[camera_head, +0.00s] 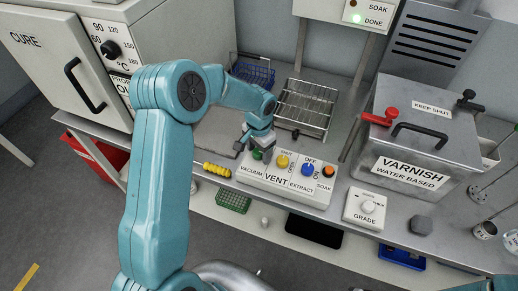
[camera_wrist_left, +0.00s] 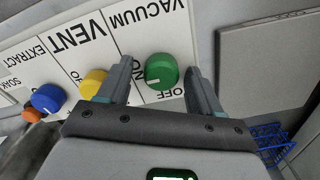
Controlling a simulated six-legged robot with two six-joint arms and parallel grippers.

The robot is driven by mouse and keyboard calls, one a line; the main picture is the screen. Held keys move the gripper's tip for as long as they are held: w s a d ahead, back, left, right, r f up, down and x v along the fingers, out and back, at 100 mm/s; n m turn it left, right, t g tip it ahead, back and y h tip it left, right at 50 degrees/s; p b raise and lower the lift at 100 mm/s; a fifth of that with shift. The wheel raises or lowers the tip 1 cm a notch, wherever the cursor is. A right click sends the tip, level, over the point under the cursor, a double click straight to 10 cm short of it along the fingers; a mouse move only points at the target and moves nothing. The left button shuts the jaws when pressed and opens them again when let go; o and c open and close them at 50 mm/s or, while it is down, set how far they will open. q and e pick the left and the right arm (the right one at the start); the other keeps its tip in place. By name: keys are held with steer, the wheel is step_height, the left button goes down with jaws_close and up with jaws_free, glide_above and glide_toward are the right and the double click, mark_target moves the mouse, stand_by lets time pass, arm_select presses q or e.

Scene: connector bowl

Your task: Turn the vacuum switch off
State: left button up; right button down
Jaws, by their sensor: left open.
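The vacuum switch is a green round knob (camera_wrist_left: 161,71) on the white control panel (camera_head: 240,172), beside the word VACUUM. In the head view the green knob (camera_head: 257,154) shows only partly under my left gripper (camera_head: 259,152). In the left wrist view my left gripper (camera_wrist_left: 161,82) is open, with one finger on each side of the green knob. I see narrow gaps there, and cannot tell whether a finger touches it. ON and OFF labels are partly visible by the knob; which way it points is unclear. My right gripper is not in view.
A yellow VENT knob (camera_head: 282,161), a blue EXTRACT knob (camera_head: 308,169) and an orange SOAK button (camera_head: 328,171) sit on the same panel. A yellow-handled tool (camera_head: 217,169) lies left of it. A wire rack (camera_head: 305,105) stands behind, and a varnish tank (camera_head: 425,135) at right.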

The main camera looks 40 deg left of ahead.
arm_select(q)
steer(key=shift+s, duration=0.15)
steer(key=shift+a+r, duration=0.1)
steer(key=c, duration=1.1)
steer(key=shift+o, duration=0.2)
